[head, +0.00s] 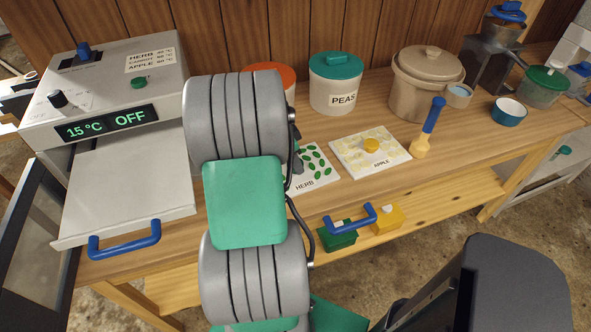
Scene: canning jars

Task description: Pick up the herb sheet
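The herb sheet (317,176) is a white sheet labelled HERB with green leaves on it, lying on the wooden bench. Its left part is hidden behind my grey and green arm. My gripper (296,168) is almost wholly hidden behind the arm; only a dark sliver shows at the sheet's left side. I cannot tell whether it touches the sheet, or whether it is open or shut.
The apple sheet (352,158) with a yellow knob lies to the right, beside a blue-handled brush (430,125). Behind stand a PEAS jar (334,97), an orange-lidded jar (287,77) and a beige crock (416,95). The dryer's pulled-out tray (125,190) is at left.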

